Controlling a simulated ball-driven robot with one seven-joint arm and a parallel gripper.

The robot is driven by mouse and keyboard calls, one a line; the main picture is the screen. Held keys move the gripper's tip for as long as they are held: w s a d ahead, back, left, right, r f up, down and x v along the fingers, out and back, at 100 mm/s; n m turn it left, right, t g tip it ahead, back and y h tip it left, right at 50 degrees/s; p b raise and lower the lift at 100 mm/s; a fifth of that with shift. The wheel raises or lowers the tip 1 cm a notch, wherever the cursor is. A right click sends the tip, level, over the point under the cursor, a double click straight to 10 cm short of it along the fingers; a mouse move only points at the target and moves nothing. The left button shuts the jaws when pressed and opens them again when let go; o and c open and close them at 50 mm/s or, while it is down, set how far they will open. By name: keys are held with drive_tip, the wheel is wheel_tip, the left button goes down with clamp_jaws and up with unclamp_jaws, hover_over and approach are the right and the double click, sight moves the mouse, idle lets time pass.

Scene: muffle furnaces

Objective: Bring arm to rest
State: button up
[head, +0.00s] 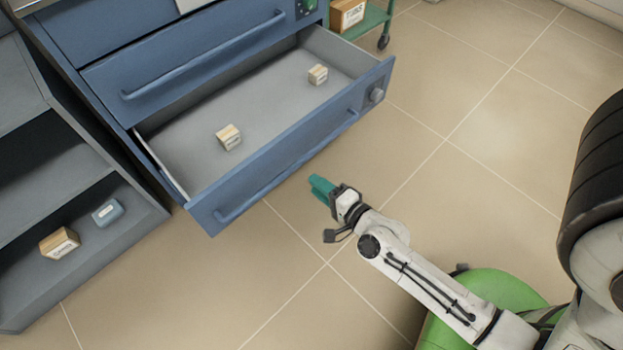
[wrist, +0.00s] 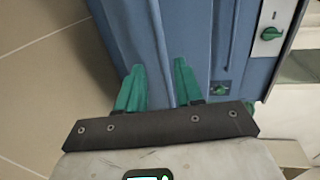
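My gripper (head: 320,187) is in front of the open blue drawer (head: 300,162), over the floor and apart from the drawer front. In the wrist view the two green fingers of my gripper (wrist: 158,82) stand apart with nothing between them, and a blue cabinet face (wrist: 200,35) fills the view beyond them. My white arm reaches from the lower right, bent at the joint just behind the gripper.
Two small wooden blocks, one nearer (head: 229,137) and one farther (head: 318,75), lie in the drawer. A grey shelf (head: 130,222) at left holds a box (head: 60,243) and a blue item (head: 108,212). A green cart (head: 372,18) stands behind.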

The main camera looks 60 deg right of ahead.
drive_tip(key=shift+s, duration=0.15)
idle(0.5)
drive_tip(key=w+a+n+g+y, duration=0.2)
drive_tip(key=w+a+n+y, duration=0.1)
drive_tip(key=a+n+y, duration=0.3)
drive_tip(key=s+a+n+g, duration=0.5)
drive_tip(key=n+g, duration=0.3)
drive_tip(key=n, duration=0.3)
drive_tip(key=s+d+r+n+g+h+p, duration=0.1)
drive_tip(key=s+d+r+n+g+h, duration=0.1)
drive_tip(key=s+r+n+g, duration=0.35)
wheel_tip(320, 180, up, 29)
drive_tip(key=s+m+t+p, duration=0.1)
drive_tip(key=p, duration=3)
drive_tip(key=shift+s+m, duration=0.25)
drive_tip(key=shift+m, duration=0.1)
